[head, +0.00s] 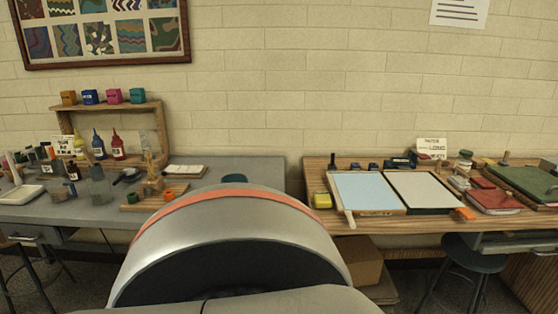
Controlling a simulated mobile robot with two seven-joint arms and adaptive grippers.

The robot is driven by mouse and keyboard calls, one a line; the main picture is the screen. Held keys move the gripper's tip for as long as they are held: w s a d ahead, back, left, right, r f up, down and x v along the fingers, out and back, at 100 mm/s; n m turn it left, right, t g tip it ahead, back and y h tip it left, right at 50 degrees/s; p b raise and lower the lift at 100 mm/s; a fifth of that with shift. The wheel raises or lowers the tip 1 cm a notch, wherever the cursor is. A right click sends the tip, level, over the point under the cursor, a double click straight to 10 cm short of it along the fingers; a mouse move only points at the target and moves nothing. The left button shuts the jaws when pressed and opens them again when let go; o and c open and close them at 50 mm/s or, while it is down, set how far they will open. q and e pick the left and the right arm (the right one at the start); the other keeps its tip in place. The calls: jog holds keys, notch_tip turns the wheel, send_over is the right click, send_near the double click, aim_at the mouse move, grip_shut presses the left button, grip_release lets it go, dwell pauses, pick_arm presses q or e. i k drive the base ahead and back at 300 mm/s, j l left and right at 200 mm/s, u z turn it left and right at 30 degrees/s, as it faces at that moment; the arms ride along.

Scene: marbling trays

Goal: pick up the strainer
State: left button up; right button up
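I cannot clearly make out a strainer. A small dark object (125,175), perhaps with a handle, lies on the grey left table (222,192) among bottles and jars. It is too small to tell whether it is the strainer. Neither of my grippers is in view. A large silver part of my own body with an orange band fills the lower middle and hides parts of both tables.
A wooden shelf (152,106) with small coloured boxes stands on the left table. A stool (474,253) stands below. A gap separates the tables.

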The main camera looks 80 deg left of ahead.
aim_at(130, 173)
jog(key=u, duration=3.65)
jog(key=i+j+z, duration=0.15)
jog(key=z, duration=1.1)
jog(key=j+z, duration=0.7)
jog(key=j, duration=0.2)
jog(key=j+z, duration=0.2)
jog(key=j, duration=0.3)
jog(key=k+j+z, duration=0.25)
jog(key=j, duration=0.2)
jog(key=i, duration=0.1)
